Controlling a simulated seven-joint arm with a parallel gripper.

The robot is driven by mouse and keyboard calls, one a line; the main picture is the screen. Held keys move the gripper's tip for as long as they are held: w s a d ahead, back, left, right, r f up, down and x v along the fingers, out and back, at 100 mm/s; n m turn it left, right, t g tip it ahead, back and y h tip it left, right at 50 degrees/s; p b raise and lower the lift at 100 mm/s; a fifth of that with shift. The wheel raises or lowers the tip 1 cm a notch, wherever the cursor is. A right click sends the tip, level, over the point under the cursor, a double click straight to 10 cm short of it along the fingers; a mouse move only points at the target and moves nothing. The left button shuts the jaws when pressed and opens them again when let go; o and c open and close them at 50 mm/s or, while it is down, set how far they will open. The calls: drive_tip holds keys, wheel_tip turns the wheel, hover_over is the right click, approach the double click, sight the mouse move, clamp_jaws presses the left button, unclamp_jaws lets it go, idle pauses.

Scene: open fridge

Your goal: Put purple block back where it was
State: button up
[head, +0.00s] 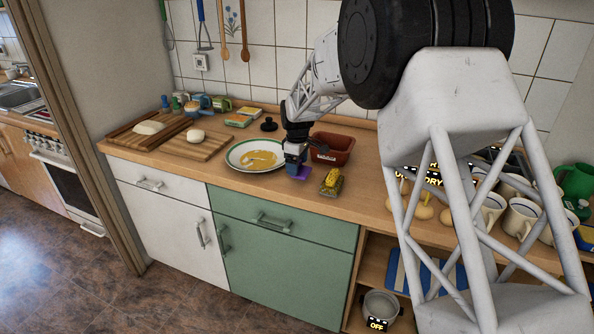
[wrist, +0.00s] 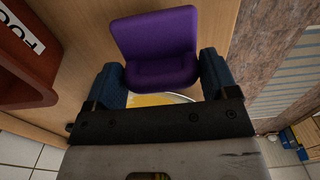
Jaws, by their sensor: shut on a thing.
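The purple block (wrist: 154,42) sits between the two blue-grey fingers of my gripper (wrist: 161,76) in the wrist view, and the gripper is shut on it. In the head view my gripper (head: 295,158) points down over the counter, between the plate and the red-brown container. A small part of the purple block (head: 301,174) shows just below the fingers there. The gripper hides the rest of it. I cannot tell whether the block touches the counter.
A white plate (head: 233,157) with yellow food is close on the left. A red-brown container (head: 335,151) stands behind right, and a yellow-and-green item (head: 332,182) in front right. Cutting boards (head: 196,149) are further left. Mugs (head: 520,219) crowd the right, partly behind my arm.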

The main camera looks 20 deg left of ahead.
drive_tip(key=shift+f, duration=1.35)
drive_tip(key=shift+f, duration=0.15)
drive_tip(key=o, duration=0.9)
wheel_tip(320, 180, up, 12)
drive_tip(key=shift+r, duration=0.15)
